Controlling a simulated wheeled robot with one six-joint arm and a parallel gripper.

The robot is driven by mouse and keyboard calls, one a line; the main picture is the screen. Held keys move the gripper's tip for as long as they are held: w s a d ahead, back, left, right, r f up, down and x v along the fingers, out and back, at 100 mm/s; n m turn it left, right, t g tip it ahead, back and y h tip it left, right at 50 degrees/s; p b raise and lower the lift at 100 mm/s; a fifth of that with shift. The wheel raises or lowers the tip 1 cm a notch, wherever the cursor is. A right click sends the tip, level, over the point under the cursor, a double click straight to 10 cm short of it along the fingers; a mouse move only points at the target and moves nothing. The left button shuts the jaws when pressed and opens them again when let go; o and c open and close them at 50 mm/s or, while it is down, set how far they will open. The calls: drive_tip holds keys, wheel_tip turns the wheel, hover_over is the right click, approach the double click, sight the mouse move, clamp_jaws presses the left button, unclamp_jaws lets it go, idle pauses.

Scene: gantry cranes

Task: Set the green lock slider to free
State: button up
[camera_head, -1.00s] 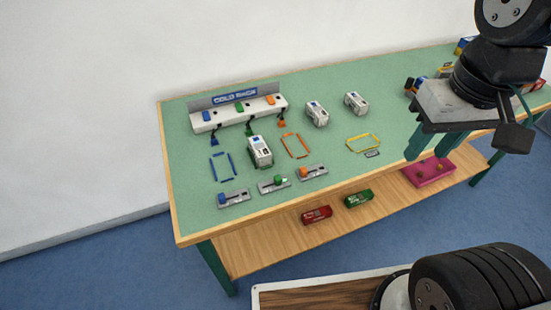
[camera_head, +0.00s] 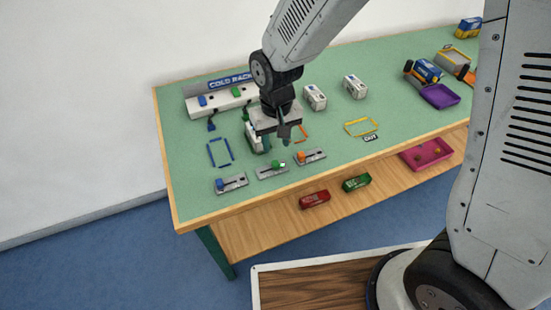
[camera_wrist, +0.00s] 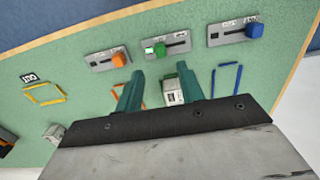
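The green lock slider is a grey plate (camera_head: 265,173) with a green knob (camera_head: 281,164) near its right end, on the table's front part. In the wrist view the plate (camera_wrist: 180,46) lies ahead of the fingers, with its green knob (camera_wrist: 160,48) towards the slot's left end, by a small bright green patch. The plate's lettering is too small to read. My gripper (camera_head: 276,146) hangs above the table, just behind the plate in the head view. In the wrist view my gripper (camera_wrist: 160,70) has two teal fingers apart with nothing held, pointing towards the knob.
An orange slider (camera_head: 311,157) and a blue slider (camera_head: 231,183) flank the green one. A white unit (camera_wrist: 172,91) shows between my fingers. The cold rack (camera_head: 213,102) stands at the back, partly covered by my arm. Two more white units (camera_head: 315,97) (camera_head: 355,86) stand right.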

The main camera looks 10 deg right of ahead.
sight(275, 163)
wheel_tip(275, 163, down, 8)
idle(0.4)
